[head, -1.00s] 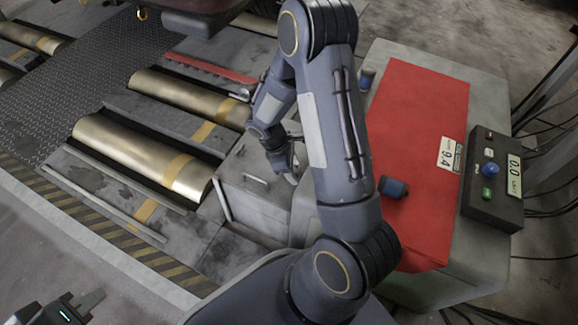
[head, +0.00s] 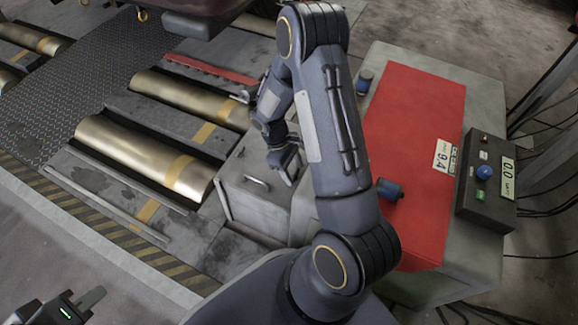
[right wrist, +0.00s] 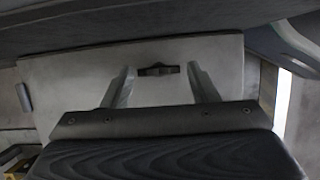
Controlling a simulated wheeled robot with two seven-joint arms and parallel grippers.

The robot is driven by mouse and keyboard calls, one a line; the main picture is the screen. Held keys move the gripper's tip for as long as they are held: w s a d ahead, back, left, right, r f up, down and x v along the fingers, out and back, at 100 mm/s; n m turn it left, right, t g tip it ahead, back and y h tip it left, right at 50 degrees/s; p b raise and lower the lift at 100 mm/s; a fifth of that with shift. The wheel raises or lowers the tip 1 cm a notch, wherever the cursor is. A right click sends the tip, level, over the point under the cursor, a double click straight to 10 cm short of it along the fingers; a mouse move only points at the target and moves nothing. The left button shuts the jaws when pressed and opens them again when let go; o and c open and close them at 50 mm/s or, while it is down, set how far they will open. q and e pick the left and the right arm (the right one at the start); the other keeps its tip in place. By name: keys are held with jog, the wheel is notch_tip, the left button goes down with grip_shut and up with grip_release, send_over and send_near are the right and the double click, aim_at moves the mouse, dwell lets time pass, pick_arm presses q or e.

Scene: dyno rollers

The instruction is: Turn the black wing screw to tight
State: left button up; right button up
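The black wing screw (right wrist: 158,70) shows in the right wrist view on a pale grey upright face. It lies roughly crosswise between the fingers of my right gripper (right wrist: 160,68), with a gap on each side. My right gripper is open and touches nothing that I can see. In the head view my right gripper (head: 290,170) is beside the grey box (head: 240,200) left of the red panel; the screw cannot be made out there. My left gripper (head: 58,302) is at the lower left corner, fingers apart and empty.
Brass rollers (head: 145,157) lie in the floor frame at the left.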

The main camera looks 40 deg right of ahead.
jog(key=shift+o, duration=0.9)
pick_arm(q)
jog(key=shift+r+p, duration=1.7)
pick_arm(e)
jog(key=v, duration=0.8)
jog(key=shift+s, duration=0.15)
jog(key=s+a+r+m+t+y, duration=0.2)
jog(key=s+r, duration=0.1)
jog(key=r, duration=0.5)
jog(key=s+a+r+m+t+y, duration=0.1)
jog(key=s+r+m+t+y, duration=0.15)
jog(key=r, duration=0.55)
jog(key=s+a+r+m+t+y, duration=0.1)
jog(key=s+a+r+t, duration=0.2)
jog(key=s, duration=0.2)
jog(key=s+a+r+m+t, duration=0.1)
jog(key=s+a+r+t, duration=0.2)
jog(key=s, duration=0.3)
pick_arm(q)
notch_tip(320, 180, up, 32)
jog(key=a+p, duration=0.1)
jog(key=p, duration=3.1)
jog(key=shift+r+n+p, duration=0.2)
jog(key=shift+n+p, duration=0.1)
jog(key=shift+p, duration=0.1)
pick_arm(e)
notch_tip(320, 180, up, 33)
jog(key=a, duration=0.1)
jog(key=shift+r+g, duration=0.25)
jog(key=shift+g, duration=0.1)
